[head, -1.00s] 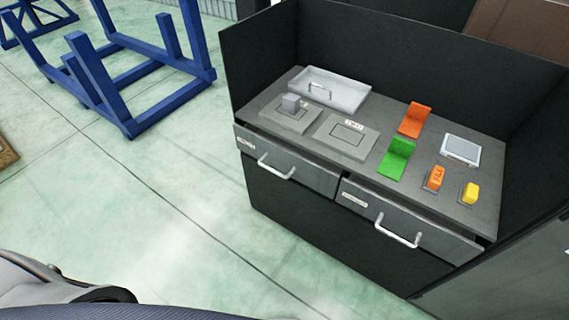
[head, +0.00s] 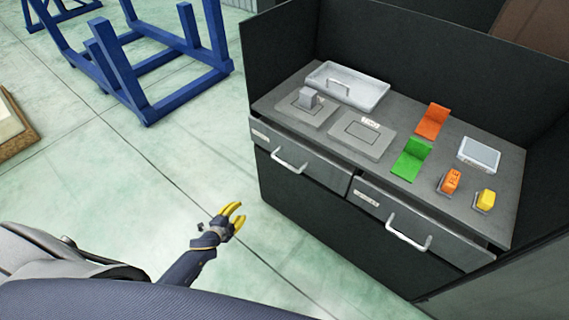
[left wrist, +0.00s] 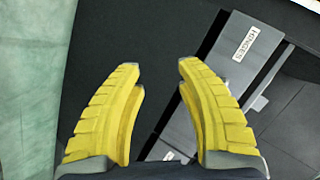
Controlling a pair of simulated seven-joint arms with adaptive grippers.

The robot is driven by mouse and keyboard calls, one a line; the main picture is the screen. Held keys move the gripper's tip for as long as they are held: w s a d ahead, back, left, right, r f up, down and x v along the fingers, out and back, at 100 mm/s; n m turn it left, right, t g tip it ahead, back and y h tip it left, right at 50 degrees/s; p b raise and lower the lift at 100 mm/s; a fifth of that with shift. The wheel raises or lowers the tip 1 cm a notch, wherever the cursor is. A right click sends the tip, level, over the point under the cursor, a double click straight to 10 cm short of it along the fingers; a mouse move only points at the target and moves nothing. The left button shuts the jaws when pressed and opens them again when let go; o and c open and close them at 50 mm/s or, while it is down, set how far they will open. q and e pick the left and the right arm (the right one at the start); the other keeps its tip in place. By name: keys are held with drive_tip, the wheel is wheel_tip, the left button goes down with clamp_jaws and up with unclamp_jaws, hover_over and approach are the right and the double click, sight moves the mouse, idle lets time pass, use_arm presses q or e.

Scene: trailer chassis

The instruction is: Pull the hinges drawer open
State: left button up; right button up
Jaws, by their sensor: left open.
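A grey drawer front with a white HINGES label (left wrist: 244,44) shows at the upper right of the left wrist view. In the head view the cabinet has a left drawer (head: 318,167) and a right drawer (head: 435,236), each with a pale bar handle; their labels are too small to read there, so I cannot tell which is the hinges drawer. Both look shut or nearly so. My left gripper (head: 238,214), with yellow fingers, is open and empty in front of the cabinet, apart from both handles. Its fingers also show in the left wrist view (left wrist: 160,75). My right gripper is not in view.
The worktop holds a grey tray (head: 372,97), a green bracket (head: 411,160), an orange bracket (head: 431,121) and small orange and yellow switches. Dark panels enclose its back and sides. A blue frame (head: 150,75) stands behind left. The floor before the cabinet is clear.

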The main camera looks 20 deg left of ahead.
use_arm(q)
drive_tip(key=w+d+r+m+t+h, duration=0.2)
drive_tip(key=w+d+r+m, duration=0.15)
drive_tip(key=r, duration=0.65)
drive_tip(key=m+h, duration=0.2)
drive_tip(key=m, duration=0.3)
approach(284, 162)
drive_tip(key=shift+n, duration=0.25)
drive_tip(key=x, duration=1)
drive_tip(key=shift+f, duration=0.4)
drive_tip(key=shift+c, duration=0.5)
clamp_jaws()
